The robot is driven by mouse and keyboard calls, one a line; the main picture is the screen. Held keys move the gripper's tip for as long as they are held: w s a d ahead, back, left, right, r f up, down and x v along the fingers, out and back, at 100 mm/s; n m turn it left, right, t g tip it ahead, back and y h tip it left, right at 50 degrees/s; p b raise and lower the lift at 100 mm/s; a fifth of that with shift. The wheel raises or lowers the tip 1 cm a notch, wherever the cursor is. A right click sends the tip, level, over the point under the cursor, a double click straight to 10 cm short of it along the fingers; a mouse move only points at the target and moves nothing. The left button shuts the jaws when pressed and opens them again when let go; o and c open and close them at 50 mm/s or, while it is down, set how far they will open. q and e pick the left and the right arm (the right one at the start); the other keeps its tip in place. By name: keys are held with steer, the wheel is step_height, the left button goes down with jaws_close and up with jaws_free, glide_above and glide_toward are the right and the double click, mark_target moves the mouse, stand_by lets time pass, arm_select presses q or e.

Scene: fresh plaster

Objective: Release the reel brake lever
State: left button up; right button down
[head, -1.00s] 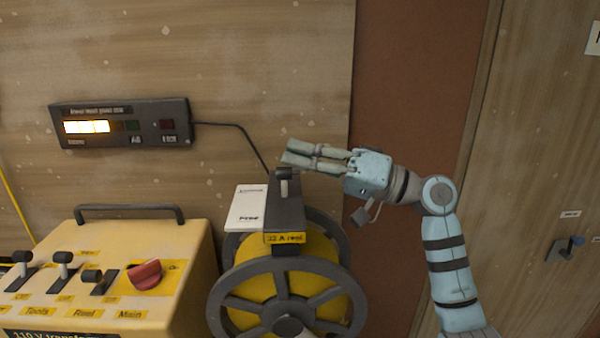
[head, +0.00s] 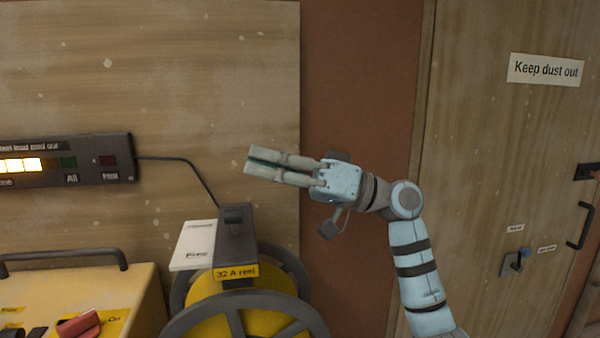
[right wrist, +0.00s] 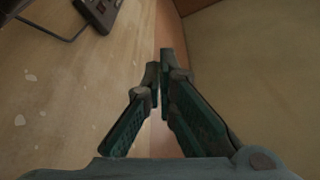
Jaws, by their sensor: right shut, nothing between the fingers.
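The cable reel (head: 199,313) has a yellow drum between dark grey spoked flanges, at the lower middle of the head view. On top sits a dark grey housing (head: 240,248) with a yellow "32 A reel" label. A short dark lever (head: 233,216) stands on the housing, foreshortened; its exact setting is hard to judge. My right gripper (head: 248,161) is shut and empty, above and slightly right of the lever, apart from it, fingers pointing left. Its fingers also show in the right wrist view (right wrist: 160,72). My left gripper is not in view.
A white card (head: 193,245) stands left of the housing. A wall display (head: 62,160) with lit segments has a dark cable (head: 200,178) running down to the reel. A yellow transformer box (head: 130,295) is at lower left. A wooden door (head: 500,150) with a sign is on the right.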

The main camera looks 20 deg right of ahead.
steer(key=b+v, duration=0.1)
steer(key=v, duration=0.6)
steer(key=shift+d+f+b, duration=0.25)
steer(key=shift+f+b, duration=0.1)
steer(key=shift+w, duration=0.1)
